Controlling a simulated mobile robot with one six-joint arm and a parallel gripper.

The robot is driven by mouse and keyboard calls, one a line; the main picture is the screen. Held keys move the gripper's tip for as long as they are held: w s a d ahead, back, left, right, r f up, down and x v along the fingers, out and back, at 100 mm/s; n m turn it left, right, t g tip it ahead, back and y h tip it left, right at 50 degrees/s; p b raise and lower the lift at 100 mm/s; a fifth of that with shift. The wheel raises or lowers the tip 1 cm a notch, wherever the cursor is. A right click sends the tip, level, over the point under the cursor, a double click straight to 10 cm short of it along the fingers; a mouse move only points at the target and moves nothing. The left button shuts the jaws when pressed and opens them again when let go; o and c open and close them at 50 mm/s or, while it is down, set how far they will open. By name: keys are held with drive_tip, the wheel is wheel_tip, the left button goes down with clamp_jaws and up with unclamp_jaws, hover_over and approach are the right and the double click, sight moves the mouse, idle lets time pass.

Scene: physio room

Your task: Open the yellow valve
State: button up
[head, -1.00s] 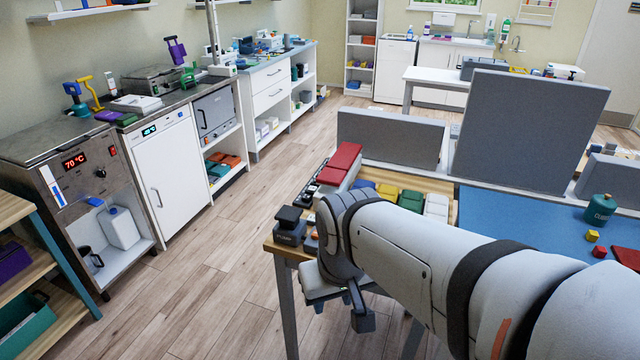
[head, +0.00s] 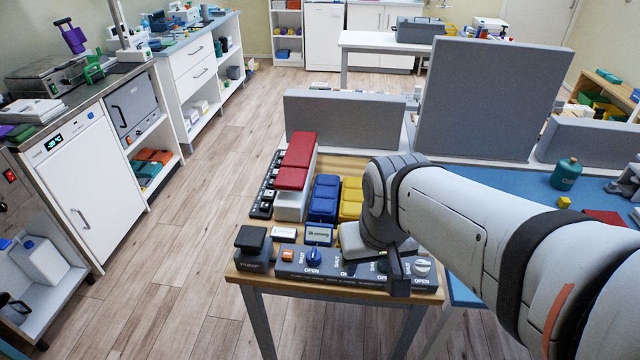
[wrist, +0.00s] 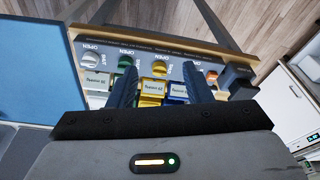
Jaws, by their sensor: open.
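The yellow valve (wrist: 160,67) is a small round knob on a dark panel (wrist: 170,45) with OPEN and SHUT lettering, seen in the wrist view. I cannot tell which way it points. My gripper (wrist: 159,75) is open, with a dark finger on each side of the yellow valve in the picture; contact is not visible. A green knob (wrist: 125,61) is by the left finger and a white knob (wrist: 94,58) is farther left. In the head view my gripper hides the yellow valve, while the blue knob (head: 313,258) and white knob show.
A black PUMP block (head: 250,249) stands at the table's left corner, beside an orange button (head: 287,255). Red-topped (head: 299,150), blue (head: 325,198) and yellow blocks lie behind the panel. Grey upright boards (head: 345,125) stand farther back. Floor (head: 205,220) is clear at left.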

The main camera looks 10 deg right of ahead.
drive_tip(key=shift+o, duration=0.8)
drive_tip(key=w+m, duration=0.1)
drive_tip(key=w+d+f+m, duration=0.1)
drive_tip(key=w, duration=0.1)
drive_tip(key=w+m+g, duration=0.1)
drive_tip(key=w, duration=0.1)
drive_tip(key=shift+w+d+f+m, duration=0.1)
drive_tip(key=shift+d+f+m, duration=0.05)
drive_tip(key=shift+f+m, duration=0.25)
drive_tip(key=w+f+m, duration=0.2)
drive_tip(key=w, duration=0.1)
drive_tip(key=w+f+m+g, duration=0.1)
drive_tip(key=w+f+m, duration=0.1)
drive_tip(key=w+m, duration=0.1)
drive_tip(key=w+f+m, duration=0.2)
drive_tip(key=w+m, duration=0.1)
drive_tip(key=shift+w+f+g+b, duration=0.15)
drive_tip(key=shift+f+g+b, duration=0.15)
drive_tip(key=shift+b, duration=0.1)
wheel_tip(320, 180, down, 8)
drive_tip(key=shift+r, duration=0.1)
